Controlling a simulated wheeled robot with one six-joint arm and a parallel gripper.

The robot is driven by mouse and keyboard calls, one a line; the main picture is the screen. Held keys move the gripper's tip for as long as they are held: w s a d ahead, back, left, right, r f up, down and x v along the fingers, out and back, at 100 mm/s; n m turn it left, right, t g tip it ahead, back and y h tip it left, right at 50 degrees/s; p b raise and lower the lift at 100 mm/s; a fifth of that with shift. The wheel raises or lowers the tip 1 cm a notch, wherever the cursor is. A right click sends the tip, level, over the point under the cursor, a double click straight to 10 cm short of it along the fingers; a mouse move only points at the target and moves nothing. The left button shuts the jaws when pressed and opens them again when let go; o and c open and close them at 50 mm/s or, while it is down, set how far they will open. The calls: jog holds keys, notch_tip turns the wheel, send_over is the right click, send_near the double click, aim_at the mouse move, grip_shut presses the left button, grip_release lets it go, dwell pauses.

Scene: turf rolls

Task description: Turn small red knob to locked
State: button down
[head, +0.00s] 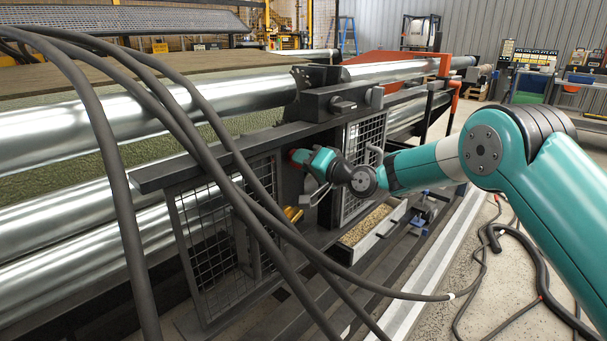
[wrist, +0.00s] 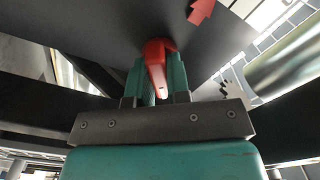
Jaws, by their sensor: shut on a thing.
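The small red knob (wrist: 155,64) is on a dark grey panel (wrist: 115,25) in the wrist view. My gripper (wrist: 158,74) is shut on the knob, with one green finger on each side of its red handle. The handle's lower end points toward my gripper's body. I cannot read any locked label.
Mesh guards (head: 362,165) stand on both sides of the panel in the head view. Large metal rollers (head: 60,135) lie behind it. Thick black hoses (head: 190,130) cross the foreground. Open floor (head: 530,230) with loose cables is at the right.

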jog(key=n+b, duration=0.4)
jog(key=b, duration=0.1)
jog(key=n+b, duration=0.2)
jog(key=shift+f+n, duration=0.3)
jog(key=shift+f, duration=0.05)
jog(key=n+b, duration=0.3)
jog(key=b, duration=0.1)
jog(key=shift+r+n, duration=0.2)
jog(key=shift+n, duration=0.2)
jog(key=shift+b, duration=0.35)
jog(key=c, duration=1.1)
grip_release()
jog(key=shift+r, duration=0.1)
jog(key=v, duration=1.7)
jog(key=shift+s+d, duration=0.15)
jog(key=shift+s, duration=0.05)
